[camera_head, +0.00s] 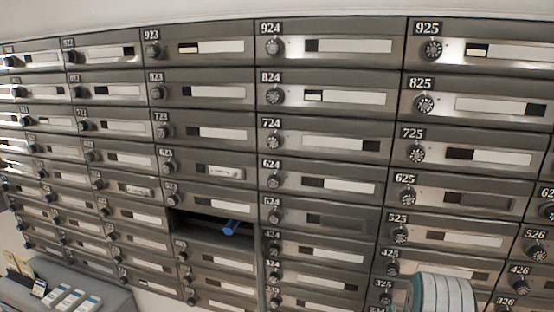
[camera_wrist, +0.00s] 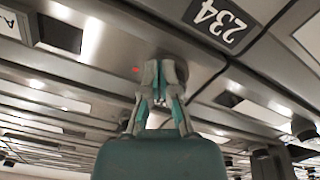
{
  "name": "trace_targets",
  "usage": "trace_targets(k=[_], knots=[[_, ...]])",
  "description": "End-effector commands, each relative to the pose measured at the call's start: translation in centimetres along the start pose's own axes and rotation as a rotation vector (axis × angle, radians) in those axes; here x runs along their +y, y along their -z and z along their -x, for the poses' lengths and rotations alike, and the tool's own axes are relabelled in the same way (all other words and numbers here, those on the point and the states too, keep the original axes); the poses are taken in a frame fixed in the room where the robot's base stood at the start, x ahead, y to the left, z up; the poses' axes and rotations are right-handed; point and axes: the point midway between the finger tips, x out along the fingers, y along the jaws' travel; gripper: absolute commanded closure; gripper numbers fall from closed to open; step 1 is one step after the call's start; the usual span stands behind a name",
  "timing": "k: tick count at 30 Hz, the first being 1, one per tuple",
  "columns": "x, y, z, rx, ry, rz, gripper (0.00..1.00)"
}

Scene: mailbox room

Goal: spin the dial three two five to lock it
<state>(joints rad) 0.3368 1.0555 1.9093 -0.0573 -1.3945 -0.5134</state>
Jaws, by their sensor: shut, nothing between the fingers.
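The mailbox labelled 325 (camera_head: 383,284) is low at right of centre in the head view. Its round black dial (camera_head: 386,299) shows just left of my arm. My arm's white and teal end covers part of the front to the right. In the wrist view my gripper (camera_wrist: 163,68) has its grey and teal fingers shut and empty, with the tips close to the metal mailbox fronts.
Rows of mailboxes with protruding dials fill the wall. One box stands open (camera_head: 195,224), with a blue rolled item (camera_head: 230,227) inside. A grey surface (camera_head: 105,301) with small boxes is at lower left.

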Motion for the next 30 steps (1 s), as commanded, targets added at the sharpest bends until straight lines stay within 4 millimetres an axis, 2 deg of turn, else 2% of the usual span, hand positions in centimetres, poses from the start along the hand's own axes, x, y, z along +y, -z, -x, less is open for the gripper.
trace_targets(k=[30], knots=[[-1.1, -0.1, 0.0, 0.002, 0.0, 0.0, 1.0]])
